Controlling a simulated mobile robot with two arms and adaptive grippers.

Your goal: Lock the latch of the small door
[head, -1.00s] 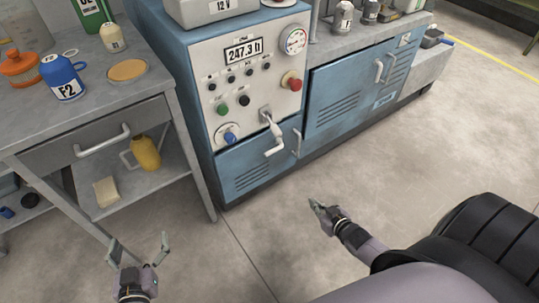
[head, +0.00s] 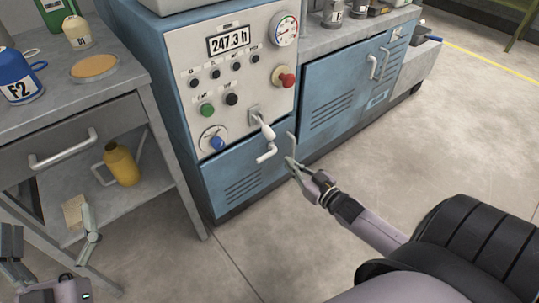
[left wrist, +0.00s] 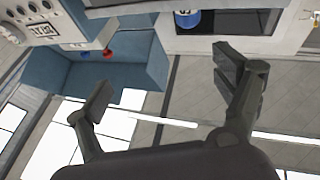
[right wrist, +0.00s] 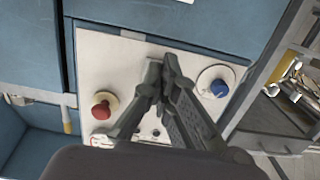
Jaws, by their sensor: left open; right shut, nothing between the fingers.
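The small blue door (head: 245,172) with vent slots sits under the control panel and looks closed. A pale bent lever (head: 263,127) hangs from the panel just above it.
The grey workbench (head: 115,103) with a drawer stands left of the blue cabinet. A yellow bottle (head: 121,165) is on its lower shelf. A red button (head: 284,77) and blue knob (head: 217,142) protrude from the panel.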

